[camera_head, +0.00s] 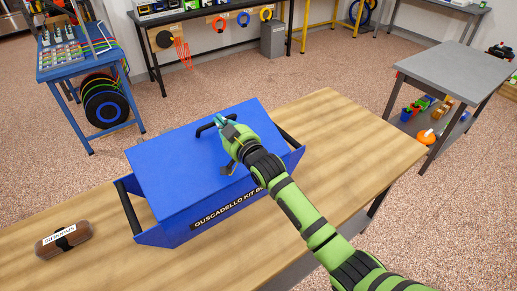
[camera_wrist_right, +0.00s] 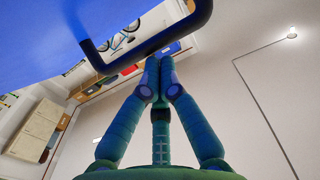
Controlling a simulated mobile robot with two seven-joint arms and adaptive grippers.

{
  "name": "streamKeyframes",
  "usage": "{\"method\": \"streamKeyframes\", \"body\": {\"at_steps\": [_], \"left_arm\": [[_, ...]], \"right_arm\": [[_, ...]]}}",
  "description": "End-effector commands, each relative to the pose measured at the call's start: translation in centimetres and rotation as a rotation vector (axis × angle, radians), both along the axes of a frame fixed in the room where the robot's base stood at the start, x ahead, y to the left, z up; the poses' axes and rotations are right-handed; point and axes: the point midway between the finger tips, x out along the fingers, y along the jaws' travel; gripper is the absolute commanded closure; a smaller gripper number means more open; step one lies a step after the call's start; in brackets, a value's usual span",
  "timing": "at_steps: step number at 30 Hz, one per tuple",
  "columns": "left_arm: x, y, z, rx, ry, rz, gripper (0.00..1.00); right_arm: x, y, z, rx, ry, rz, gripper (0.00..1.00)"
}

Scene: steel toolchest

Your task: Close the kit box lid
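The blue kit box (camera_head: 165,180) stands on the wooden table, and its lid covers the top. I cannot tell whether the lid is fully seated. A dark bar handle (camera_head: 205,129) stands on the lid; it also shows close up in the right wrist view (camera_wrist_right: 98,62), beside the blue lid surface (camera_wrist_right: 40,40). My right gripper (camera_head: 221,121) is at this handle, reaching over the box's front. In the right wrist view its fingers (camera_wrist_right: 152,68) are together, tips close to the bar, with nothing seen between them. Contact is unclear. My left gripper is not in view.
Dark side handles (camera_head: 128,207) stick out at the box's ends. A brown case (camera_head: 64,240) lies on the table (camera_head: 345,140) at the left. The table right of the box is clear. A blue cart (camera_head: 88,68) and a grey bench (camera_head: 455,70) stand beyond.

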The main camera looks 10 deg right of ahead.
Motion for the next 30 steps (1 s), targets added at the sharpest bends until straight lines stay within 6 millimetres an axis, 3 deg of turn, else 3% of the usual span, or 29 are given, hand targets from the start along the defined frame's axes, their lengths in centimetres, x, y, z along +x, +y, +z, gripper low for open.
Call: {"method": "streamKeyframes", "body": {"at_steps": [12, 21, 30], "left_arm": [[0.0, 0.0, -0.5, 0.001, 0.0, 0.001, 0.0], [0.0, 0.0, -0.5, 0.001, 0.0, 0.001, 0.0], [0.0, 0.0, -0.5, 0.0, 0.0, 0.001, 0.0]], "right_arm": [[3.6, 1.5, -3.7, -0.074, 0.174, 0.002, 1.0], [4.6, 1.9, -5.5, -0.12, 0.287, 0.001, 1.0], [4.8, 2.0, -6.0, -0.131, 0.313, 0.001, 1.0]]}}
